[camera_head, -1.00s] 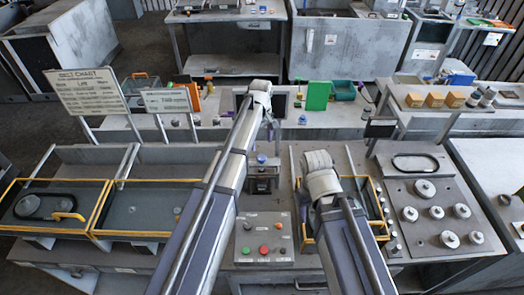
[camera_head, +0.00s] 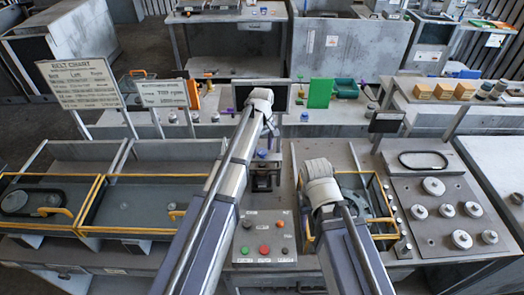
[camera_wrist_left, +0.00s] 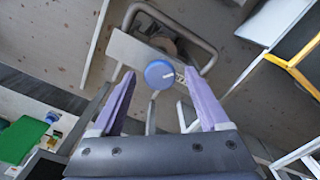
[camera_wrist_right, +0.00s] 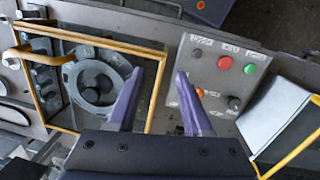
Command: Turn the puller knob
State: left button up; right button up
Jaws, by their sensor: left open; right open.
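The puller knob is a round blue cap with a pale line across it. In the left wrist view the puller knob (camera_wrist_left: 159,74) lies between the tips of my left gripper (camera_wrist_left: 160,78), whose purple fingers are open. I cannot tell whether they touch it. In the head view the knob (camera_head: 262,153) sits on a dark metal puller (camera_head: 262,178) at the middle of the bench, just below my left gripper (camera_head: 268,138). My right gripper (camera_wrist_right: 158,76) is open and empty above the bench, between a yellow-framed housing and the button panel; its own arm hides it in the head view.
The button panel (camera_head: 265,226) stands in front of the puller. The yellow-framed housing (camera_wrist_right: 95,85) is right of it. Beyond is a plate with several round pulleys (camera_head: 448,215). Yellow-framed trays (camera_head: 130,234) are at left. A belt chart sign (camera_head: 80,82) stands behind them.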

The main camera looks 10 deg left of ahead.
pick_arm(q)
grip_shut()
dwell(0.6)
jog(key=m, duration=0.8)
jog(key=shift+m, duration=0.4)
jog(key=m, duration=0.4)
jog(key=shift+m, duration=2.6)
